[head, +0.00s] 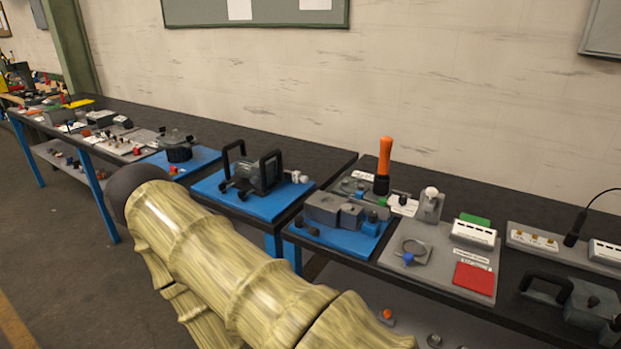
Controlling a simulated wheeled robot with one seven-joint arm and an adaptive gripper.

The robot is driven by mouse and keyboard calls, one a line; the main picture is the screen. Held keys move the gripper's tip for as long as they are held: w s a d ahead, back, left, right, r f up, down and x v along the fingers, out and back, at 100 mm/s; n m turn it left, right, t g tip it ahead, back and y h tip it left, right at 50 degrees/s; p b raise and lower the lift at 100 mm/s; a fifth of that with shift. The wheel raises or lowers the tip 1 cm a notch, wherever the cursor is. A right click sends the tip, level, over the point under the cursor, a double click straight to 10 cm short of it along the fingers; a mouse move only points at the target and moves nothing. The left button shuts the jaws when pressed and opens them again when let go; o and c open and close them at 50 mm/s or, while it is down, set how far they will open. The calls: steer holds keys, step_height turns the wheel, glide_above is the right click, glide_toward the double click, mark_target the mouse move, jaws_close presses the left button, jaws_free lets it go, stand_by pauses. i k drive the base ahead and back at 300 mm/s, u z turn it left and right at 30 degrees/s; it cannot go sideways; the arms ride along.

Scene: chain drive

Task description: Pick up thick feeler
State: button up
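I cannot pick out a thick feeler for certain in the head view; the small parts on the benches are too small to tell apart. My arm, in a pale yellow ribbed cover, fills the lower middle of the picture and hides part of the bench fronts and floor. My gripper does not show.
An orange-handled tool (384,160) stands upright on the right bench. Grey blocks (336,212) sit on a blue plate beside it. A black-handled device (255,172) stands on a blue mat (219,192). A microphone-like black stalk (577,228) rises at right. Floor is open at left.

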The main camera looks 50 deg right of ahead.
mark_target(296, 176)
steer(key=z, duration=1.25)
